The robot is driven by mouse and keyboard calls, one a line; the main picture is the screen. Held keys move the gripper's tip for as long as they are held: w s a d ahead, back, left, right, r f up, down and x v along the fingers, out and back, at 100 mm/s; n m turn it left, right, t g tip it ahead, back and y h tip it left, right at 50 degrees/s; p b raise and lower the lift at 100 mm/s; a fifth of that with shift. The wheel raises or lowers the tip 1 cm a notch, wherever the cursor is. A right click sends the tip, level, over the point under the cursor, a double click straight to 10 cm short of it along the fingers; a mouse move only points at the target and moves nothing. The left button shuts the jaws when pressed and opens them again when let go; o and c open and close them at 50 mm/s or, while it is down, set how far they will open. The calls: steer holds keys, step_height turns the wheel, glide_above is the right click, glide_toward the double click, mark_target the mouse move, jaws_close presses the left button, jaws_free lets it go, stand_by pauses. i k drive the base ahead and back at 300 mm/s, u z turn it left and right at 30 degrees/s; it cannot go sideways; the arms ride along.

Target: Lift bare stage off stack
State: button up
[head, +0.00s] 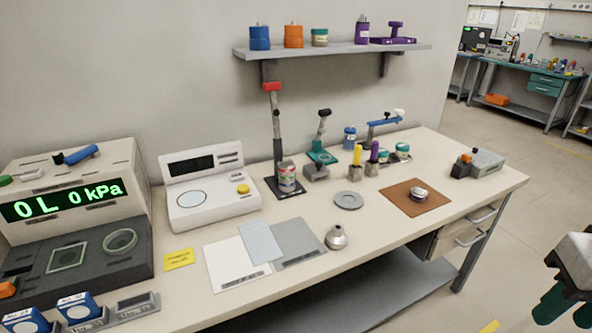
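A short round metal stack (418,194) with a pale top and dark band sits on a brown mat (399,207) at the right of the bench. A taller cylinder with white and green bands (287,177) stands on the dark base of an upright clamp stand. I cannot tell from this distance which of them holds a bare stage, or where separate stages divide. My gripper (568,308) shows at the lower right edge, beyond the bench front and partly cut off by the frame. Its dark green fingers are apart, with nothing seen between them. It touches nothing.
A white balance (206,190), pressure unit (70,205) and sheets (238,262) fill the left. A grey device (478,163) is at the back right. A shelf (335,49) hangs above. Bench front right is clear.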

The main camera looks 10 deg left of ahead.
mark_target(284, 168)
steer(key=z, duration=0.5)
steer(key=k, duration=1.2)
steer(key=z, duration=0.55)
steer(key=i, duration=0.95)
steer(key=u, duration=0.45)
steer(key=i, duration=0.9)
steer(key=u, duration=1.4)
steer(key=i, duration=0.75)
steer(key=u, duration=0.8)
